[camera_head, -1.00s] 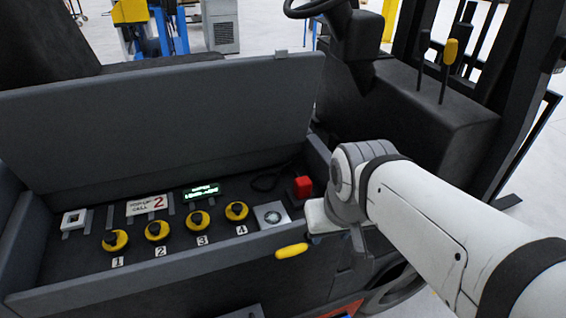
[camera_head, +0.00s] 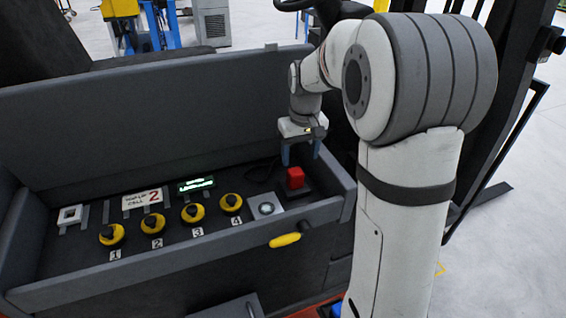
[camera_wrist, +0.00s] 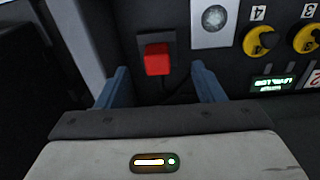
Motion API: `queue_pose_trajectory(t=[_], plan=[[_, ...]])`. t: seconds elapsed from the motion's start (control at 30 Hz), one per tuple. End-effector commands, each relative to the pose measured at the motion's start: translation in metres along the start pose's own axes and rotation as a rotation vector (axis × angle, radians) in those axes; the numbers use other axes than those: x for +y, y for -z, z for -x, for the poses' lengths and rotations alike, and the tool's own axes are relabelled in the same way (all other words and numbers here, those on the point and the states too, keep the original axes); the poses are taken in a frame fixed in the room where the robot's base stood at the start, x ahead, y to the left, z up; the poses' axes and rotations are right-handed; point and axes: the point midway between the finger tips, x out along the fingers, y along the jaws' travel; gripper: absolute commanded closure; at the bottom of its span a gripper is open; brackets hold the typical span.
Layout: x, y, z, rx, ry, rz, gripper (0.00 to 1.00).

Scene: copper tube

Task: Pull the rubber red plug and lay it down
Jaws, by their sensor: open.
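The red plug (camera_head: 296,177) stands on a dark base at the right end of the open box on the vehicle. In the wrist view the red plug (camera_wrist: 157,60) is ahead of my gripper, lying between the lines of its two fingers. My gripper (camera_head: 301,158) hangs just above and behind the plug in the head view. Its blue fingers (camera_wrist: 161,80) are spread apart with nothing between them. I cannot tell the exact gap between fingertips and plug.
Left of the plug are a silver panel with a round button (camera_head: 266,207), several yellow knobs (camera_head: 231,203) and a lit green display (camera_head: 197,184). A yellow handle (camera_head: 285,240) is on the front wall. The raised lid (camera_head: 150,110) stands behind.

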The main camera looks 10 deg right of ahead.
Motion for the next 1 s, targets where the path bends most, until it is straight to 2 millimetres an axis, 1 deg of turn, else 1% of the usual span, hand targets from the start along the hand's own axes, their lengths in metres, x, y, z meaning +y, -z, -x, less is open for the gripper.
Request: queue_pose_trajectory(t=[0.03,0.1,0.2,0.3,0.77,0.87,1.0], plan=[[0.002,0.011,-0.009,-0.016,0.003,0.008,0.38],[0.004,0.022,-0.017,-0.027,0.005,0.016,0.38],[0.005,0.033,-0.026,-0.040,0.007,0.024,0.38],[0.006,0.038,-0.031,-0.045,0.009,0.029,0.38],[0.006,0.039,-0.034,-0.047,0.009,0.031,0.38],[0.006,0.038,-0.039,-0.048,0.009,0.031,0.38],[0.006,0.037,-0.052,-0.048,0.010,0.031,0.38]])
